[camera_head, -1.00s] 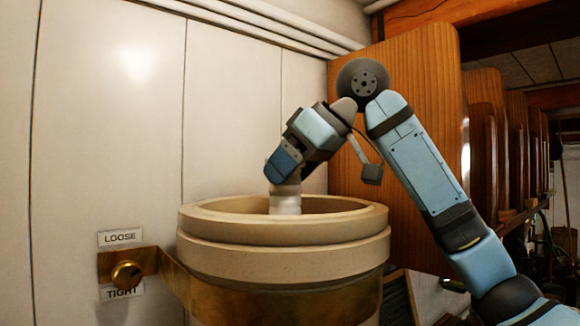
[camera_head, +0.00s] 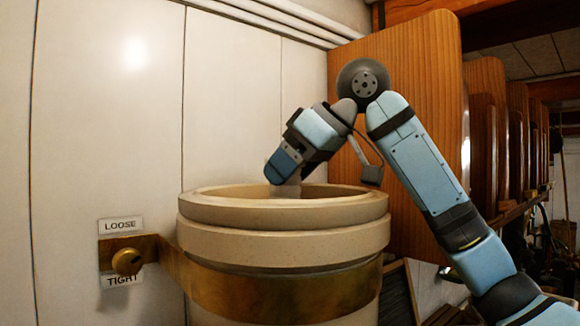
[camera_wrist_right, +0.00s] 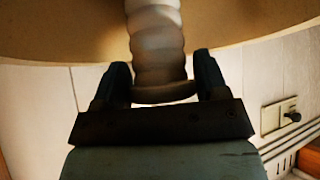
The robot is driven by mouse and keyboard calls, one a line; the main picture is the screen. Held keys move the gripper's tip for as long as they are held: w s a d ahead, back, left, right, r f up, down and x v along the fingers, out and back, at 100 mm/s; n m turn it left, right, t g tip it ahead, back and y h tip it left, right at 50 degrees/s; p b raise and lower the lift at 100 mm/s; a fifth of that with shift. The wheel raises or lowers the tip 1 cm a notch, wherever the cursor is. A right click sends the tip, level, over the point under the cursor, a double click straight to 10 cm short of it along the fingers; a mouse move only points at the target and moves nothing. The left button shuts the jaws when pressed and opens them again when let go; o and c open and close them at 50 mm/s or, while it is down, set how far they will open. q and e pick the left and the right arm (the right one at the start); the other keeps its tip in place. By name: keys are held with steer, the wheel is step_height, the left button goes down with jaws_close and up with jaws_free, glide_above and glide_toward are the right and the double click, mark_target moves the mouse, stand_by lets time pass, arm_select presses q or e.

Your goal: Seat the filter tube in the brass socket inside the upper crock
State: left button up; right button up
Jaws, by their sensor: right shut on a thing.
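The upper crock (camera_head: 285,240) is a pale stoneware cylinder with a stepped rim, in the middle of the head view. My right gripper (camera_head: 284,170) points down at the crock's mouth, close to rim height. It is shut on the filter tube (camera_head: 286,190), a whitish ribbed tube whose top shows just above the near rim. In the right wrist view the tube (camera_wrist_right: 155,45) runs from between the two fingers (camera_wrist_right: 155,88) into the crock. The tube's lower end and the brass socket are hidden inside the crock. My left gripper is not in view.
A brass band (camera_head: 270,290) circles the crock and joins a wall bracket with a knob (camera_head: 127,262), between labels reading LOOSE and TIGHT. A pale panelled wall (camera_head: 100,130) stands behind. A wooden panel (camera_head: 420,60) stands behind my right arm.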

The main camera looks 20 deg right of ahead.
steer(key=shift+f, duration=0.5)
steer(key=o, duration=1.5)
steer(key=b+v, duration=0.2)
steer(key=v, duration=1.2)
steer(key=shift+a+b, duration=0.1)
steer(key=shift+b, duration=0.3)
